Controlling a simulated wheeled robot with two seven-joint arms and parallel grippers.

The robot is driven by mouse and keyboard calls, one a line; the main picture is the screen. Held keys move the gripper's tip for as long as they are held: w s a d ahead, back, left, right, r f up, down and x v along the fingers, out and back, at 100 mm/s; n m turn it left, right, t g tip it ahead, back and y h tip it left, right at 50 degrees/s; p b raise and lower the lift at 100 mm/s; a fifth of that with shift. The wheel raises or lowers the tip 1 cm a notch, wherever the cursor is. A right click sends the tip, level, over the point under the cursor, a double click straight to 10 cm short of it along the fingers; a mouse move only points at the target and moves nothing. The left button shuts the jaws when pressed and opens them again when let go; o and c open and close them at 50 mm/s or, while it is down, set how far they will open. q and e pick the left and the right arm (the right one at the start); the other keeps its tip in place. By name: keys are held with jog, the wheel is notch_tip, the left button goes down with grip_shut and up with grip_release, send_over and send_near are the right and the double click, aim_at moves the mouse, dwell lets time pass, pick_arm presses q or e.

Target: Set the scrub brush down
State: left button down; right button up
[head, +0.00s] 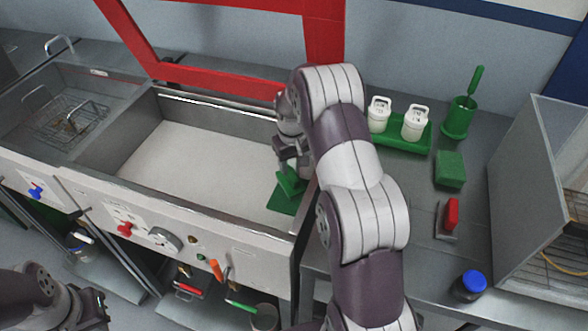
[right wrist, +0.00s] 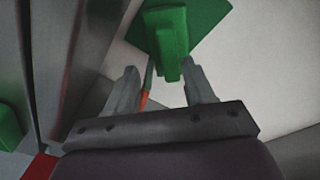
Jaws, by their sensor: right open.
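The green scrub brush (head: 290,182) is at the right end of the wide sink basin, over a flat green square (head: 281,202). In the right wrist view the brush (right wrist: 168,38) shows as a green block with the green square (right wrist: 217,18) behind it. My right gripper (head: 288,158) is just above the brush. In the right wrist view its two fingers (right wrist: 163,88) are spread apart, with the brush just beyond their tips. I cannot tell whether a finger touches it. My left gripper (head: 96,306) is low at the left, away from the basin, and its fingers are unclear.
The pale basin floor (head: 190,150) is clear to the left. A red frame (head: 230,82) stands behind it. On the right counter are a green tray (head: 403,140) with white containers, a green sponge (head: 450,168), a red-handled tool (head: 450,215) and a blue-capped jar (head: 470,285).

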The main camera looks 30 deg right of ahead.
aim_at(293, 174)
notch_tip(293, 174, up, 9)
jog(key=shift+s+a+f, duration=0.2)
jog(key=shift+s+a, duration=0.15)
dwell(1.2)
